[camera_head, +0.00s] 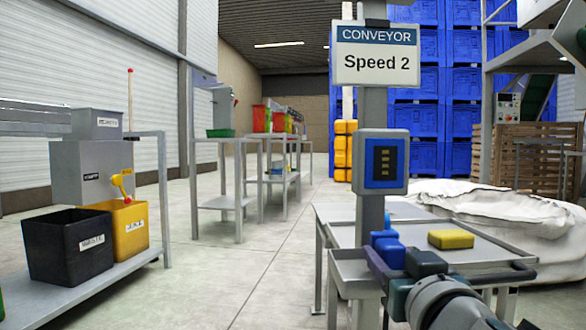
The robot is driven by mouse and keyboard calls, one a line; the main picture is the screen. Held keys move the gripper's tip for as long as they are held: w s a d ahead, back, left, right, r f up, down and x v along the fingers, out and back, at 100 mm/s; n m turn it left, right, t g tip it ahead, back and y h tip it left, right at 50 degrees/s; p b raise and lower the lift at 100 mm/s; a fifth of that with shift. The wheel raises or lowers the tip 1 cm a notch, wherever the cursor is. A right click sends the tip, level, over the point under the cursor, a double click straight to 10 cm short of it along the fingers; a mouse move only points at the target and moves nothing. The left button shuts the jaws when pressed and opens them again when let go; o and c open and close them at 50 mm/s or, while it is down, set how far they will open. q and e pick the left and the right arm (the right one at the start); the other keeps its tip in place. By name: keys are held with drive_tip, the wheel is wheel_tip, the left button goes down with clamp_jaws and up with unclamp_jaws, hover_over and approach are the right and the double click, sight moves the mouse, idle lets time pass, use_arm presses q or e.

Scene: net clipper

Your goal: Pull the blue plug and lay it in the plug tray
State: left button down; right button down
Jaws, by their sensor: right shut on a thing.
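The blue plug (386,241) shows at the lower right, at the front of the grey post (371,222). My right gripper (399,258) reaches in from the bottom right and is shut on the blue plug. Its dark fingers and wrist hide part of the plug, so I cannot tell whether the plug still sits in a socket. A small grey tray (348,262) is fixed low beside the post, just left of the gripper. I cannot tell for sure that it is the plug tray. My left gripper is out of view.
A grey table (487,256) with a yellow block (451,239) stands right of the post. The post carries a blue display box (383,161) and a speed sign (376,52) above the gripper. A white sack (480,200) lies behind. The floor at left centre is free.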

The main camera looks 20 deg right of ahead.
idle(0.3)
drive_tip(key=shift+c, duration=1.3)
unclamp_jaws()
